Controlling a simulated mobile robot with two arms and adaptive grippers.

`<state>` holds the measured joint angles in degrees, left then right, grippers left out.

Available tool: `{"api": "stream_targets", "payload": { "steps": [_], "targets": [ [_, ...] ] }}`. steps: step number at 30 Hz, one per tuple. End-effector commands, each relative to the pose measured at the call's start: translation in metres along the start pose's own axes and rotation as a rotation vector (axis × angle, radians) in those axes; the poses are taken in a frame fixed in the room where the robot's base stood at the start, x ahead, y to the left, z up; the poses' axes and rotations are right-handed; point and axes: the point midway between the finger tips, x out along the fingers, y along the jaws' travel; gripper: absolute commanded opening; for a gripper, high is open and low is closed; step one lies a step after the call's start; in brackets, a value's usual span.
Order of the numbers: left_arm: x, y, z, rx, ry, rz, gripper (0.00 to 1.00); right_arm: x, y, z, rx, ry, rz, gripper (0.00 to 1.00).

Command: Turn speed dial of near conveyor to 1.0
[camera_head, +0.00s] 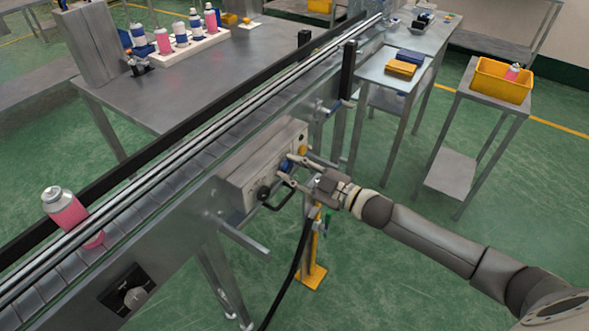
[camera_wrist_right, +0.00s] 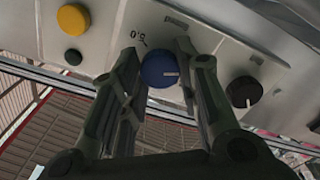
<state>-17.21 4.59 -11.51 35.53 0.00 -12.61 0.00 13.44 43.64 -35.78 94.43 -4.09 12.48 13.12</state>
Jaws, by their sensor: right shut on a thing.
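The near conveyor (camera_head: 150,225) runs diagonally across the head view, with a grey control box (camera_head: 240,178) on its side. A blue dial (camera_head: 285,166) sits on the box front; in the right wrist view it is a round blue knob (camera_wrist_right: 160,70) with a pale pointer line. My right gripper (camera_head: 291,167) is at the box with its fingers on either side of the blue dial, shut on it. The fingers (camera_wrist_right: 157,52) flank the knob in the wrist view. My left gripper is not in view.
A black knob (camera_wrist_right: 244,91) and a yellow button (camera_wrist_right: 73,19) flank the blue dial. A side table (camera_head: 447,165) carries a yellow bin (camera_head: 485,88). Green floor is open around my right arm.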

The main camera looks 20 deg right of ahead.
Motion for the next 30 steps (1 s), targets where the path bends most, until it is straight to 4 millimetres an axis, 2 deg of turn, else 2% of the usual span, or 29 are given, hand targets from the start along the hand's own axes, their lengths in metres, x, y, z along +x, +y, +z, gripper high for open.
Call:
{"api": "stream_targets", "payload": {
  "steps": [9,27,28,30],
  "targets": [
    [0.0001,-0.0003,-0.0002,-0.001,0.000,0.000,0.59,0.0006,0.0012,-0.0024,-0.141,0.006,0.002,0.06],
    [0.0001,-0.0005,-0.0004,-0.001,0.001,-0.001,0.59,0.0007,0.0011,-0.0028,-0.177,0.006,0.002,0.06],
    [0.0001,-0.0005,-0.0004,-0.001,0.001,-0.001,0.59,0.0007,0.0011,-0.0028,-0.177,0.006,0.002,0.34],
    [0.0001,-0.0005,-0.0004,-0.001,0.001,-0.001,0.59,0.0007,0.0010,-0.0027,-0.177,0.006,0.002,0.43]
  ]
}}
